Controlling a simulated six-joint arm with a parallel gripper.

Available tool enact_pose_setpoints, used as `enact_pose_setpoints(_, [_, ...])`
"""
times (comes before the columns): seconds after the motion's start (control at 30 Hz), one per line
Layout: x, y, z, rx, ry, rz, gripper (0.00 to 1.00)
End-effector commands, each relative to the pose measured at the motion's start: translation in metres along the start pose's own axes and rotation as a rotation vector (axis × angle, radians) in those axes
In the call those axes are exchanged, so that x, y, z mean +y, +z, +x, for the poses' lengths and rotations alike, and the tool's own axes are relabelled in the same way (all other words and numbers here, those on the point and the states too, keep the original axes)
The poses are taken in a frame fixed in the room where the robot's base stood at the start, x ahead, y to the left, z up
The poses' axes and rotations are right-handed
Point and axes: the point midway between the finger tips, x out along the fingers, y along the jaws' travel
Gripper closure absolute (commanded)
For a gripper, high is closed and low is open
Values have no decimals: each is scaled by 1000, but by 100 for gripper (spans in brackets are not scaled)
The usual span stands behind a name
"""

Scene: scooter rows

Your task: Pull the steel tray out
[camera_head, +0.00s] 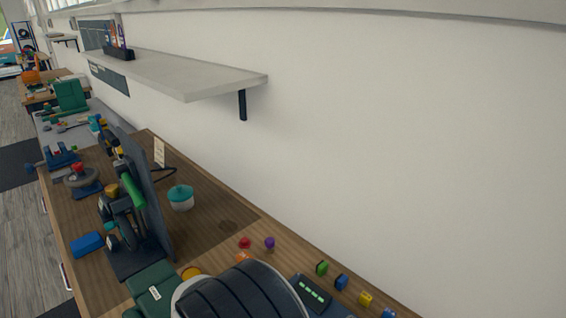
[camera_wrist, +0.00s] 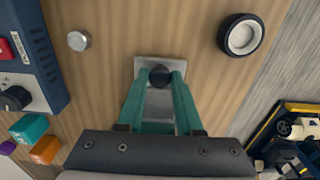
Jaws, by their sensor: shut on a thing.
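In the wrist view a grey metal plate, which looks like the steel tray (camera_wrist: 145,64), lies on the wooden surface. A dark round knob (camera_wrist: 160,76) stands on it. My gripper (camera_wrist: 160,80) has two teal fingers that come together at this knob and are shut on it. The fingers and the gripper body hide part of the plate and whatever lies below it. I cannot make out the steel tray or my gripper in the head view.
In the wrist view a black wheel (camera_wrist: 242,35) lies right of the plate and a silver knob (camera_wrist: 78,41) left. A blue control box (camera_wrist: 38,55) and small coloured blocks (camera_wrist: 29,128) are further left. A bin (camera_wrist: 290,135) is at lower right. A wall shelf (camera_head: 180,73) overhangs the bench.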

Motion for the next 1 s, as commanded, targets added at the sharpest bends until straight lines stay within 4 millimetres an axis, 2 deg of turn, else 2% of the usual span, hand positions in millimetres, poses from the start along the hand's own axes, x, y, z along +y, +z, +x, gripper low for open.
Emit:
enact_pose_setpoints(0.33, [0, 18, 0, 1, 1, -1, 92])
enact_pose_setpoints(0.7, [0, 15, 0, 0, 0, 0, 92])
enact_pose_setpoints(1.0, [0, 19, 0, 0, 1, -1, 92])
